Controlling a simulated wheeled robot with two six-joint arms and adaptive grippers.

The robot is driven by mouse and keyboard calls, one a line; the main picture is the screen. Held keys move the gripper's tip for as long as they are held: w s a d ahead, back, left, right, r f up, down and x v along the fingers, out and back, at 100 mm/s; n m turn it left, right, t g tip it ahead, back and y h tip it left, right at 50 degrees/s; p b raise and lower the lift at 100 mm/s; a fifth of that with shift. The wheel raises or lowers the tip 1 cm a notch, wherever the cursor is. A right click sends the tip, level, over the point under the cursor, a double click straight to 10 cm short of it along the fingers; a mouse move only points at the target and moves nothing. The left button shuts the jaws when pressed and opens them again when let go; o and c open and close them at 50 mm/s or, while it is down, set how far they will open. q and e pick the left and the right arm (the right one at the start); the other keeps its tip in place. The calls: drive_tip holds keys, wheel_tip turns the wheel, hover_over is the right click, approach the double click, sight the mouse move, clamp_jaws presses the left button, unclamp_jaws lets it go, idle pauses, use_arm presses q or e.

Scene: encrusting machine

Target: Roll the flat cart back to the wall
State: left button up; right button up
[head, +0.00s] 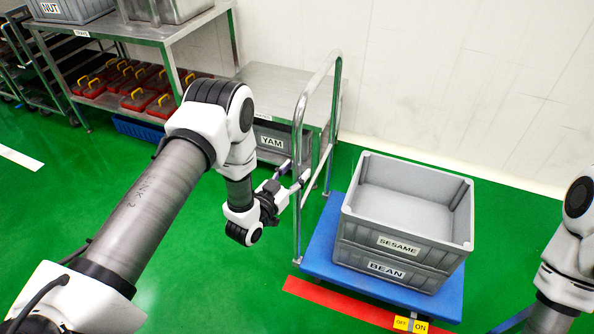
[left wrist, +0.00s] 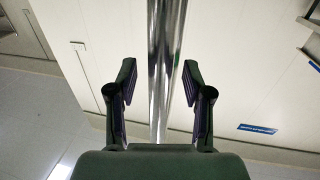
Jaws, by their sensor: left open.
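The flat cart has a blue deck (head: 322,254) and a tall chrome push handle (head: 297,145) at its left end. Two stacked grey crates stand on it, a top one labelled SESAME (head: 400,246) and a lower one labelled BEAN (head: 385,270). My left gripper (head: 297,171) is at the handle, open. In the left wrist view, a chrome bar (left wrist: 165,70) runs between the open fingers (left wrist: 160,85), with a gap on each side. My right arm shows at the right edge, but its gripper is out of the picture.
A white wall (head: 450,70) stands behind the cart, with green floor between. A metal table (head: 275,85) with a YAM crate (head: 271,142) stands close behind the handle. A shelf with red boxes (head: 135,90) is at upper left.

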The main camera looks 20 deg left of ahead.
use_arm(q)
drive_tip(key=shift+w+d, duration=0.15)
drive_tip(key=shift+w, duration=0.45)
clamp_jaws()
